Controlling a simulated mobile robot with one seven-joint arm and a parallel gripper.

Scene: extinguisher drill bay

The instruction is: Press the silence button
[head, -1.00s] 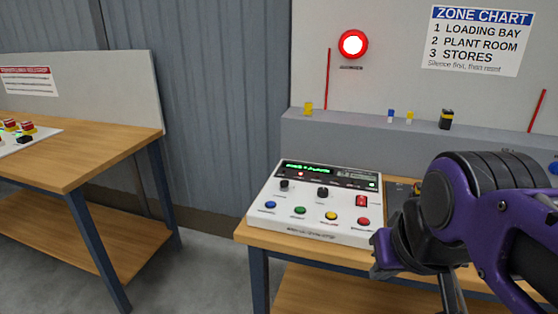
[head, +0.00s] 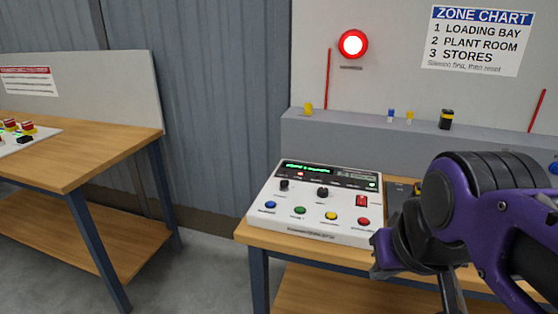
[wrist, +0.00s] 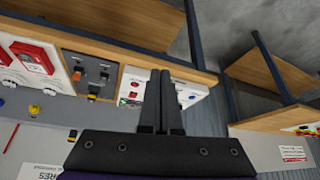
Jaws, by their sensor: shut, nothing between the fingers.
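The small labels are too blurred to tell which is silence. My gripper (wrist: 160,73) is shut and empty in the wrist view, its fingers hiding the middle of the panel (wrist: 202,91). In the head view my arm is right of the panel, apart from the buttons; the fingertips are not clear there.
The panel also has two black knobs and a red switch (head: 362,201). A red alarm light (head: 353,44) glows on the wall beside a zone chart (head: 478,40). Small items stand on the grey ledge (head: 345,124) behind. Another bench (head: 95,158) is at left, with open floor between.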

